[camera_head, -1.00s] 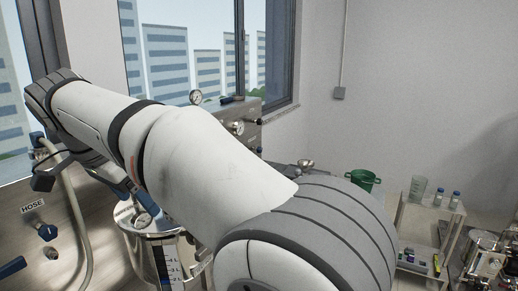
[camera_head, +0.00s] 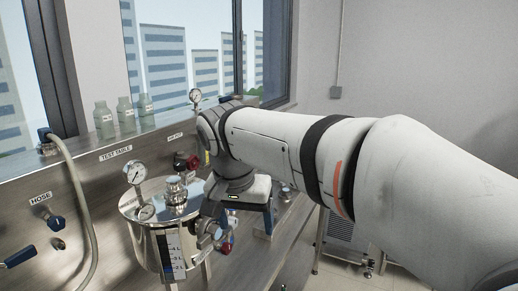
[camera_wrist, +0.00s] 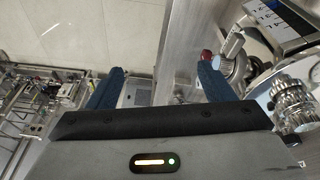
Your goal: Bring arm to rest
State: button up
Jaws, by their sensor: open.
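My arm reaches in from the right in the head view. My gripper hangs at its far end, beside the steel vessel (camera_head: 160,225). In the wrist view both dark blue fingers of my gripper (camera_wrist: 162,84) stand wide apart with nothing between them. Past them are pale floor tiles and a steel post. The vessel has gauges on its lid and a level scale on its front. Part of the vessel's fittings shows at the right of the wrist view. In the head view my wrist hides much of the gripper.
Several glass bottles (camera_head: 124,115) stand on the ledge by the window. A hose (camera_head: 75,190) and a blue valve handle (camera_head: 55,223) are at the left. A red-handled valve (camera_head: 192,162) is behind the vessel. Steel pipework (camera_wrist: 40,110) shows at the wrist view's left.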

jog(key=s+d+f+n, duration=0.1)
jog(key=s+d+f, duration=0.5)
jog(key=d, duration=0.3)
jog(key=s+d+f+n+y, duration=0.1)
jog(key=s+d+f, duration=0.5)
jog(key=d, duration=0.3)
jog(key=shift+s+f+n, duration=0.35)
jog(key=shift+f+n, duration=0.05)
jog(key=shift+f, duration=0.5)
